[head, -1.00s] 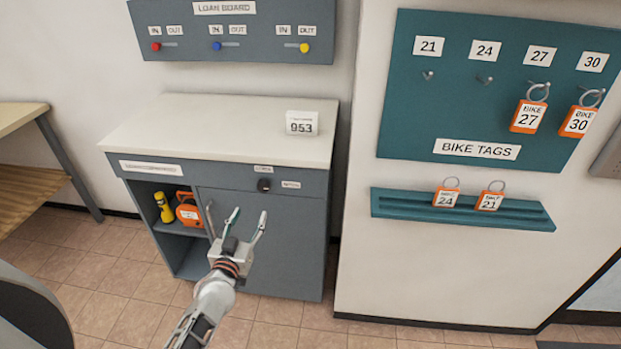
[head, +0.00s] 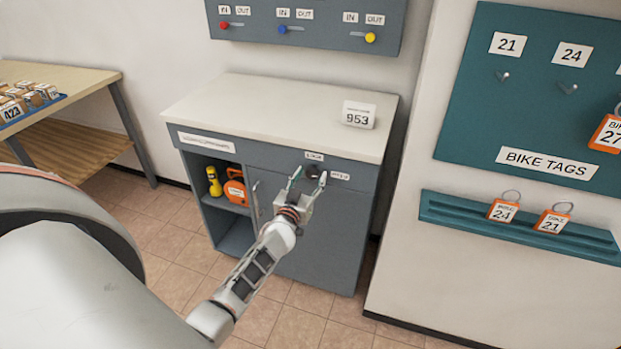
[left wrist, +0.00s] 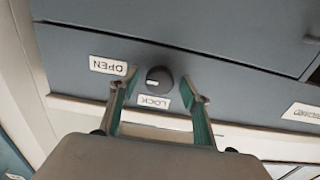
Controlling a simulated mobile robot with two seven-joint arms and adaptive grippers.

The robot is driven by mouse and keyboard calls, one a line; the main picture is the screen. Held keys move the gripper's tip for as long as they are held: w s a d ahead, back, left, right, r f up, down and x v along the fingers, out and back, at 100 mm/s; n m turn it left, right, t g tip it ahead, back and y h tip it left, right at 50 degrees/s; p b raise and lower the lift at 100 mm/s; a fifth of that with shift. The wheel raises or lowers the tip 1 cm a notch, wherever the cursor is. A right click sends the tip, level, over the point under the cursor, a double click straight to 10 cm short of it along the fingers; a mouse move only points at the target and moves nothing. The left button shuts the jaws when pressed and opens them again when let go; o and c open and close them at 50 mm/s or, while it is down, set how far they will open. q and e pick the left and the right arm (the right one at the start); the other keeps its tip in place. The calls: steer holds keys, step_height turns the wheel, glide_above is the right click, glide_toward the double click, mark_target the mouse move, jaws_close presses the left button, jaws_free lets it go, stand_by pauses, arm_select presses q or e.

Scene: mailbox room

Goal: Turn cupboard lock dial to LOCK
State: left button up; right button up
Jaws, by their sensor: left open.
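The lock dial (head: 312,171) is a small dark round knob on the grey cupboard's (head: 322,235) upper front panel. In the left wrist view the dial (left wrist: 159,79) appears upside down, with the OPEN label (left wrist: 108,67) to its left and the LOCK label (left wrist: 153,101) just below. A light mark on the dial seems to point left, toward OPEN. My left gripper (head: 309,175) is open in front of the dial. In the left wrist view its fingertips (left wrist: 166,87) stand either side of the dial; I cannot tell whether they touch it. My right gripper is not in view.
A white card reading 953 (head: 358,115) stands on the cupboard top. An open shelf holds a yellow flashlight (head: 214,181) and an orange item (head: 236,190). The door handle (head: 256,204) sits below the panel. A teal ledge (head: 520,228) projects at right.

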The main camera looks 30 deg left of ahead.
arm_select(q)
steer(key=c, duration=1.1)
steer(key=shift+n, duration=0.3)
steer(key=shift+r+n+p, duration=0.1)
steer(key=shift+n+p, duration=0.5)
steer(key=shift+n, duration=0.4)
steer(key=n+p, duration=0.1)
steer(key=n, duration=0.3)
steer(key=shift+n, duration=0.3)
steer(key=n, duration=1)
steer(key=shift+n, duration=0.3)
